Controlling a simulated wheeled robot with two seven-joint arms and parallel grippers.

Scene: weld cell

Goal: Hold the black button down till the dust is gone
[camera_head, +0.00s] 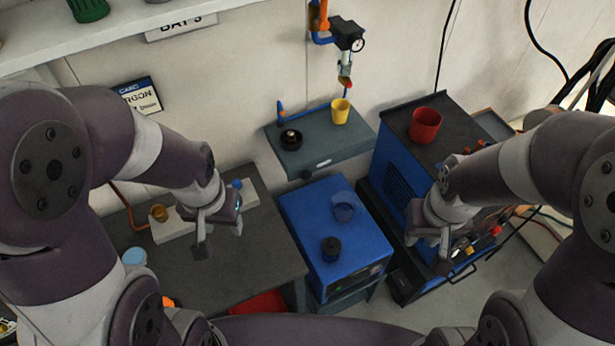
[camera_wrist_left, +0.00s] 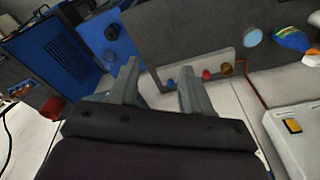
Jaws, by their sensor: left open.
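A blue box (camera_head: 312,225) stands at the centre of the head view. A short black round piece (camera_head: 332,248), which looks like the black button, sits on its top near the front. Behind it on the same top is a see-through bluish cup (camera_head: 344,208); I cannot make out any dust in it. My left gripper (camera_head: 218,228) is open and empty, above the dark bench to the left of the box. In the left wrist view its two fingers (camera_wrist_left: 160,88) stand apart with nothing between them. My right gripper (camera_head: 430,243) looks open and empty, to the right of the box.
A dark bench (camera_head: 262,260) lies left of the box. A grey shelf (camera_head: 322,140) behind holds a yellow cup (camera_head: 340,111) and a black dish (camera_head: 291,139). A blue cabinet (camera_head: 393,165) with a red cup (camera_head: 425,125) on top stands right. Tools lie beside my right gripper.

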